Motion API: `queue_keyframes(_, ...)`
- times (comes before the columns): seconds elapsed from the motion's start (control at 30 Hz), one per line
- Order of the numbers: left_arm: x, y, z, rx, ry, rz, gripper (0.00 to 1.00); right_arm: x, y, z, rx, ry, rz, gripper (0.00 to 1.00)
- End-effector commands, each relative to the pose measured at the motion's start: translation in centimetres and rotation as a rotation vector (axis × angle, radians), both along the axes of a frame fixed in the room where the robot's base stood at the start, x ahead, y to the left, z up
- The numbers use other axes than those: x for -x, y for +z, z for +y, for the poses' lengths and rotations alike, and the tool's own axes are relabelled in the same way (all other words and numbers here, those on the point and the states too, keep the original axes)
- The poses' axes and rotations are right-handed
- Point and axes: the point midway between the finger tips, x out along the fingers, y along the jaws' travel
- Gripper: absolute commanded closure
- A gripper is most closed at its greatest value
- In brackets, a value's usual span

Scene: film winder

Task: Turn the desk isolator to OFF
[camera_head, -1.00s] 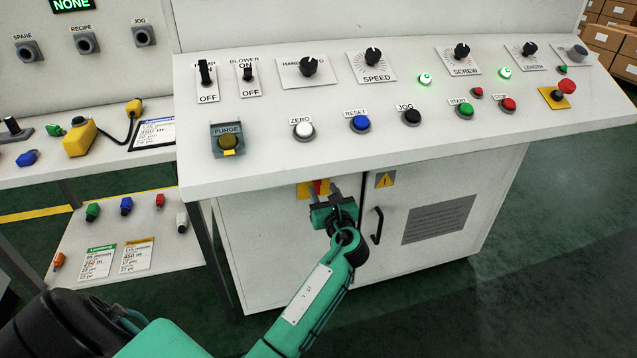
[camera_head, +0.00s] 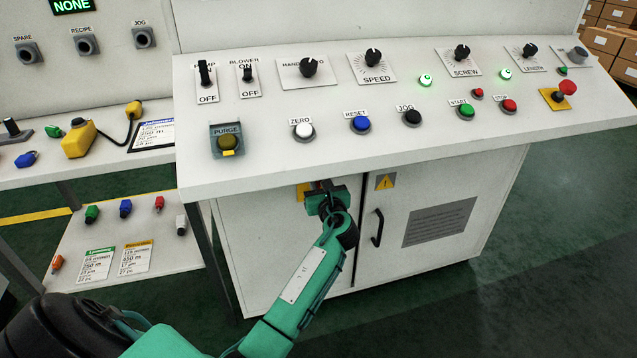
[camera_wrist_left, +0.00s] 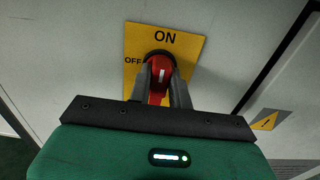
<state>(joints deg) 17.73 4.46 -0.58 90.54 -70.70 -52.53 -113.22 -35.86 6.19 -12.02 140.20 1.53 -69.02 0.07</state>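The desk isolator is a red rotary handle (camera_wrist_left: 161,73) on a yellow plate (camera_wrist_left: 190,46) on the cabinet front below the console. ON is printed at the plate's top and OFF at its left. The handle's white mark points up towards ON. My left gripper (camera_wrist_left: 162,84) is at the handle, one finger on each side of it. The handle fills most of the narrow gap; I cannot tell whether the fingers press on it. In the head view my left gripper (camera_head: 327,198) hides most of the isolator. My right gripper is not in view.
The console's overhanging front edge (camera_head: 400,154) is just above my gripper. A door handle (camera_head: 377,228) and a yellow warning sign (camera_head: 385,182) are to the right. A side shelf (camera_head: 75,248) with small coloured parts stands at the left.

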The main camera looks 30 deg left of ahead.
Motion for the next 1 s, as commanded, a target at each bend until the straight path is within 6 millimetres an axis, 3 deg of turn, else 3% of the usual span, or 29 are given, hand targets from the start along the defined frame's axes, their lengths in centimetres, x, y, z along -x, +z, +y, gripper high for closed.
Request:
queue_keyframes(0.47,0.1,0.0,0.0,0.090,0.000,-0.106,1.00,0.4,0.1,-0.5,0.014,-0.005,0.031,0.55)
queue_keyframes(0.8,0.2,-0.1,0.1,0.285,0.000,-0.335,1.00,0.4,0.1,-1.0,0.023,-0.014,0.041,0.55)
queue_keyframes(1.0,0.2,-0.2,0.1,0.411,0.000,-0.481,1.00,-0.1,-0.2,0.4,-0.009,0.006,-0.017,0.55)
